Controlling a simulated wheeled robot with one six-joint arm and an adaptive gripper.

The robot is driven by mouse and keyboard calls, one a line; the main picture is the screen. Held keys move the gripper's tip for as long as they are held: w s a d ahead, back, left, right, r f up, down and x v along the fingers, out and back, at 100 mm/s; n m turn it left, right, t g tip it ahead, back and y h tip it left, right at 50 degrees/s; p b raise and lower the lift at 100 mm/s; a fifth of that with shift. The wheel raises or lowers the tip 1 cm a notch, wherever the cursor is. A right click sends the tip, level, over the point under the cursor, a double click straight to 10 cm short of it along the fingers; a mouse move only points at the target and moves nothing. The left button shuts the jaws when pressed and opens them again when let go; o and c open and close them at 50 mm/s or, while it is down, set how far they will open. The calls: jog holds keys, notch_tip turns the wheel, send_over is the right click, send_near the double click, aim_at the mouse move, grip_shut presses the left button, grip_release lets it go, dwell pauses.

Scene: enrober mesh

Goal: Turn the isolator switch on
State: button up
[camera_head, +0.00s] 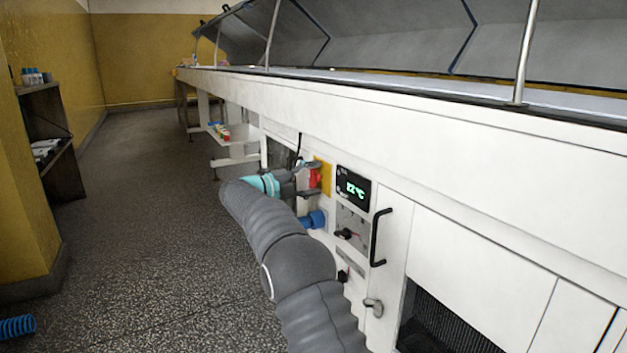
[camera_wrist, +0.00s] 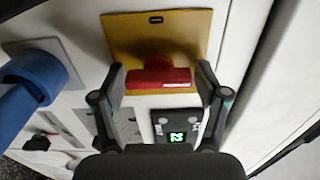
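The isolator switch is a red handle (camera_wrist: 158,76) on a yellow plate (camera_wrist: 182,30) on the white machine front. In the wrist view the handle lies crosswise. In the head view the red handle (camera_head: 315,178) and the yellow plate (camera_head: 325,180) show beyond my arm, partly covered by my gripper. My gripper (camera_wrist: 160,72) is open, with one finger on each side of the handle's ends. The fingertips are very near the handle; I cannot tell whether they touch it. My gripper also shows in the head view (camera_head: 312,180), side-on at the panel.
A lit temperature display (camera_head: 353,188) is right of the switch, with a black knob (camera_head: 344,234) below. A blue fitting (camera_head: 314,219) sticks out below my gripper; it is large at left in the wrist view (camera_wrist: 40,77). A black door handle (camera_head: 378,238) projects at right. The floor (camera_head: 150,220) is clear at left.

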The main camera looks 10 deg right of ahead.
jog(key=shift+a, duration=0.1)
jog(key=v, duration=1.2)
